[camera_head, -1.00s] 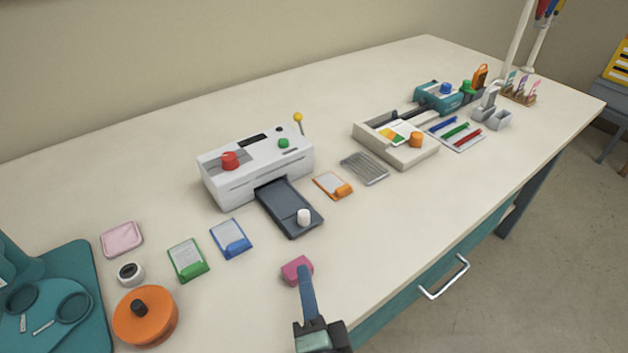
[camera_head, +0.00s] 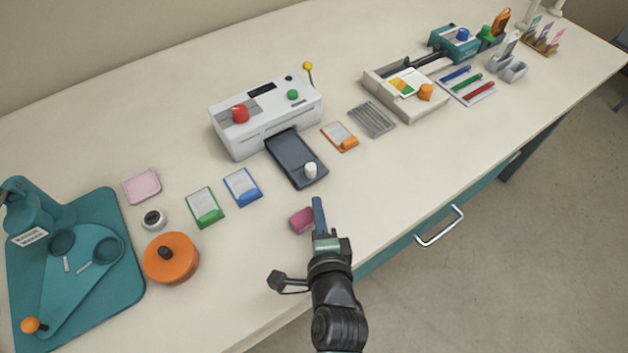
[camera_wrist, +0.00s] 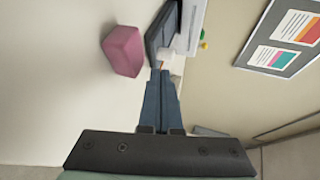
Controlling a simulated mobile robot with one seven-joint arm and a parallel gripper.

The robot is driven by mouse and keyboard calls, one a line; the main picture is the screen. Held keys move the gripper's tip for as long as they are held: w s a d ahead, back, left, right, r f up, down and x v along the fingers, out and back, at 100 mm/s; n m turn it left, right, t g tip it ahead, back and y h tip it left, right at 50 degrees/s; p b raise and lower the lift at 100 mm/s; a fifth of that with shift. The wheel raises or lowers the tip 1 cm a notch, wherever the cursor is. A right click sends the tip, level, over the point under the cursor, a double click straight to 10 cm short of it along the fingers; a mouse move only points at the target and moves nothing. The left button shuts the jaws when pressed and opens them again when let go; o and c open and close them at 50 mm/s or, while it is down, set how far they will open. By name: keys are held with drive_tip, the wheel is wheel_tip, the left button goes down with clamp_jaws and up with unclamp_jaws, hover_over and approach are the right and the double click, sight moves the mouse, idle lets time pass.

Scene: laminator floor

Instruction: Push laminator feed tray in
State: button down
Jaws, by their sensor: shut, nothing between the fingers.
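The white laminator (camera_head: 265,115) stands at the middle back of the table, with a red knob, a green button and a yellow-tipped lever. Its dark grey feed tray (camera_head: 290,160) sticks out of the front toward me, with a white knob (camera_head: 310,170) near its outer end. In the wrist view the tray (camera_wrist: 158,38) and white knob (camera_wrist: 167,57) appear beyond my fingertips. My gripper (camera_head: 318,200) is shut and empty, in front of the tray's outer end and apart from it in the head view. A pink block (camera_head: 302,220) lies just left of my fingers.
Blue (camera_head: 242,186), green (camera_head: 205,207) and orange (camera_head: 340,136) cards lie beside the tray. A ridged grey rack (camera_head: 372,118) is to the right. An orange round container (camera_head: 171,258) is at front left. The table's front edge is close to my gripper.

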approach(295, 168)
drive_tip(key=w+d, duration=0.2)
drive_tip(key=w, duration=0.1)
drive_tip(key=shift+w+d+f, duration=0.15)
drive_tip(key=shift+w+d, duration=0.2)
drive_tip(key=shift+d, duration=0.05)
drive_tip(key=w+a, duration=0.1)
drive_tip(key=w, duration=0.1)
drive_tip(key=w+a+p, duration=0.1)
drive_tip(key=w+a, duration=0.1)
drive_tip(key=w+a+p, duration=0.1)
drive_tip(key=w, duration=0.1)
drive_tip(key=shift+a, duration=0.35)
drive_tip(key=shift+s, duration=0.1)
